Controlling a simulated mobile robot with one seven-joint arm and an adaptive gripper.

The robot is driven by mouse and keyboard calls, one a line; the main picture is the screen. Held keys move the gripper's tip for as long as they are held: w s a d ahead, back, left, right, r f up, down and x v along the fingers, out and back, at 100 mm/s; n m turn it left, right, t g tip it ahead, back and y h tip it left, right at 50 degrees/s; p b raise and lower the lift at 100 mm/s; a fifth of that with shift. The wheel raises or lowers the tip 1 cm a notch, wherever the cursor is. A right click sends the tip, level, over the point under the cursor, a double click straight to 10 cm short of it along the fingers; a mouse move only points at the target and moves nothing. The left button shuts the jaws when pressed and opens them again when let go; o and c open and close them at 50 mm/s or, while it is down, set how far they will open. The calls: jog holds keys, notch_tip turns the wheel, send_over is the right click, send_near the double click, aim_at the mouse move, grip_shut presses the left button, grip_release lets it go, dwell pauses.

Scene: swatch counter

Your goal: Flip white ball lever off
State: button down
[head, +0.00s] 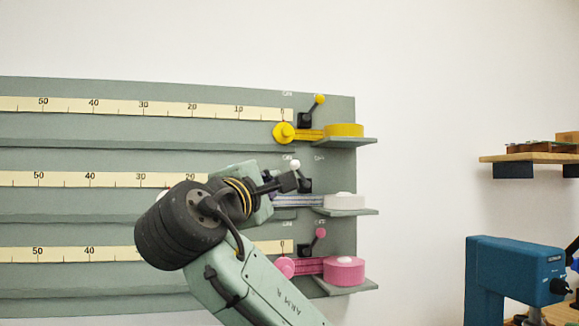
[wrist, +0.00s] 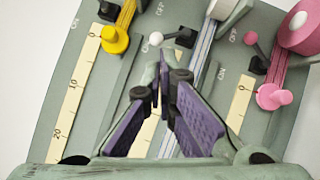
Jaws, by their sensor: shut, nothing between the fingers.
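The white ball lever shows in the head view with its white ball (head: 295,163) at the top of a short stem over a dark base. Its ball leans further left than the yellow and pink balls. In the wrist view the white ball (wrist: 156,39) lies left of its dark base, beyond my fingertips. My gripper (head: 285,182) is in front of the middle row, close to the lever base and just below the ball in the head view. In the wrist view my gripper (wrist: 164,82) has its purple-padded fingers converging, shut and empty. Contact with the lever cannot be told.
The yellow ball lever (head: 320,99) is above and the pink ball lever (head: 320,233) below, both leaning right. White (head: 345,202), yellow (head: 344,130) and pink (head: 344,271) rolls sit on small shelves at right. A blue machine (head: 510,280) stands lower right.

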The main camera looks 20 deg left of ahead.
aim_at(294, 168)
jog(key=w+p, duration=0.1)
jog(key=w, duration=0.2)
jog(key=w+r+p, duration=0.1)
jog(key=w, duration=0.2)
jog(key=w+p, duration=0.1)
jog(key=w, duration=0.2)
jog(key=shift+w+r, duration=0.35)
jog(key=shift+r, duration=0.05)
